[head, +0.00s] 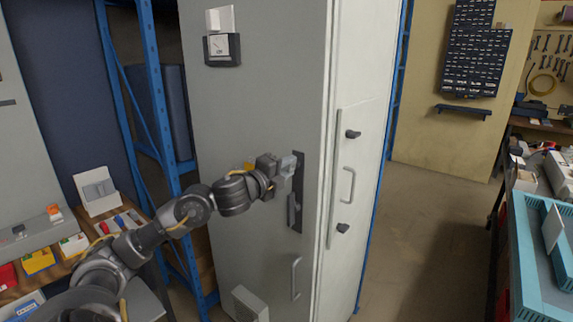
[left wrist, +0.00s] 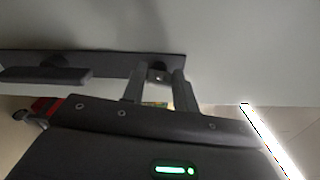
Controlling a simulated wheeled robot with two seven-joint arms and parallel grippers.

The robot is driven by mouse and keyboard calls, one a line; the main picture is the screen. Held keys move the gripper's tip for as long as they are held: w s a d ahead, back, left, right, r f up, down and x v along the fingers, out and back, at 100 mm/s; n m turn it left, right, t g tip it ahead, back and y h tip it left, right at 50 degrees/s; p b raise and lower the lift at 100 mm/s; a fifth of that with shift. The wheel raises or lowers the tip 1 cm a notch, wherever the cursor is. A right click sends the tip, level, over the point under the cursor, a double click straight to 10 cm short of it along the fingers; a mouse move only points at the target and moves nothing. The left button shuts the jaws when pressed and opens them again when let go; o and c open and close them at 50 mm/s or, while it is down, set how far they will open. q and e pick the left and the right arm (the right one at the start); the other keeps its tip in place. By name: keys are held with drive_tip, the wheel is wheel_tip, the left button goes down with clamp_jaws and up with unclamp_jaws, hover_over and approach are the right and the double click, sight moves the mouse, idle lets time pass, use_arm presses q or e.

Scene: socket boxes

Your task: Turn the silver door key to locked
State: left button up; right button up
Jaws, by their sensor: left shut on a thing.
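A tall light grey cabinet (head: 262,110) fills the middle of the head view. A dark lock plate (head: 300,222) with a dark lever handle (head: 291,210) is on its door. In the left wrist view the plate (left wrist: 110,62) runs across the upper part and the lever (left wrist: 45,75) is at the left. My left gripper (head: 293,165) is at the plate's upper part, above the lever. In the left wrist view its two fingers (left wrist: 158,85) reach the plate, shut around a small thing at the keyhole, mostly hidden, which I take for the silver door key. Its turn angle cannot be told.
Another cabinet side with a long handle (head: 348,185) and dark knobs stands to the right. A blue rack (head: 150,60) and a shelf of small boxes (head: 72,244) are at the left. Open floor (head: 430,230) lies right, beside a teal tray (head: 525,270).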

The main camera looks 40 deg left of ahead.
use_arm(q)
drive_tip(key=shift+f+n+p, duration=0.1)
drive_tip(key=shift+n+p, duration=0.3)
drive_tip(key=shift+n, duration=0.6)
drive_tip(key=o, duration=1)
drive_tip(key=s+b, duration=0.2)
drive_tip(key=s, duration=0.8)
drive_tip(key=shift+s+d, duration=0.1)
drive_tip(key=shift+s, duration=0.3)
